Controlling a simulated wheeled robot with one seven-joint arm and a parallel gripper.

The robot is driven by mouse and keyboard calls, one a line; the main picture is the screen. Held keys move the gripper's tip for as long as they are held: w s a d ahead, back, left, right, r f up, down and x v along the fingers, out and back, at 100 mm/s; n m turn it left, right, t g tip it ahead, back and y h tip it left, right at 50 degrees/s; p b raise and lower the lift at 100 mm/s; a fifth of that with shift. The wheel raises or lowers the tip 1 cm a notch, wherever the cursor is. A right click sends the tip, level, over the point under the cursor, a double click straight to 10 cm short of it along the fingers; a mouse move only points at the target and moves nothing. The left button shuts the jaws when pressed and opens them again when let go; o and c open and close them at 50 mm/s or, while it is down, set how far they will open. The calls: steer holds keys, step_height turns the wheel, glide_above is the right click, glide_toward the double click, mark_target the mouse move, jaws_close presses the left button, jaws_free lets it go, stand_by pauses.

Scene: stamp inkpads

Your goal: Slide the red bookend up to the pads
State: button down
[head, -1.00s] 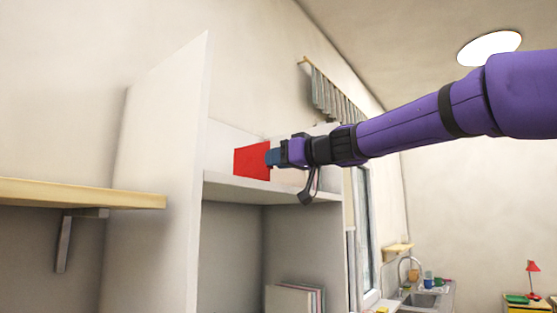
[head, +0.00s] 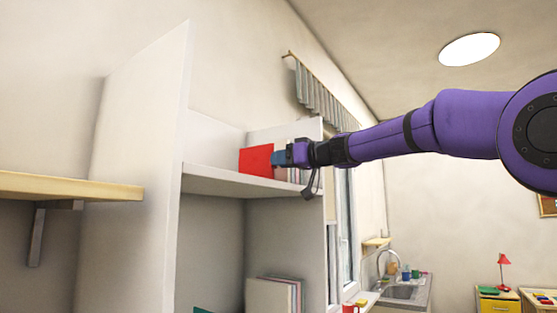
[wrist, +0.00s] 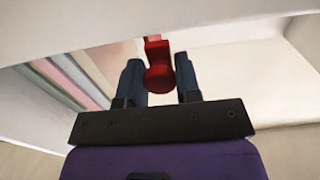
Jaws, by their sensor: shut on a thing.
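The red bookend (head: 256,160) stands upright on the upper shelf, a flat red plate in the head view. My gripper (head: 279,157) is shut on its red knob (wrist: 158,76), which sits between the two blue-grey fingers in the wrist view. The pads, several thin upright slabs in pale grey, pink and green, show at the left of the wrist view (wrist: 60,78). In the head view the pads (head: 293,175) stand just right of the bookend, partly hidden by my gripper. I cannot tell whether bookend and pads touch.
The shelf board (head: 215,178) is bare left of the bookend, up to a tall white side panel (head: 140,165). Another panel (head: 313,215) closes the right. Upright books (head: 272,293) stand on the lower shelf. A wooden wall shelf (head: 70,187) is at the left.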

steer(key=c, duration=0.8)
jaws_free()
steer(key=v, duration=1)
steer(key=shift+s+d, duration=0.3)
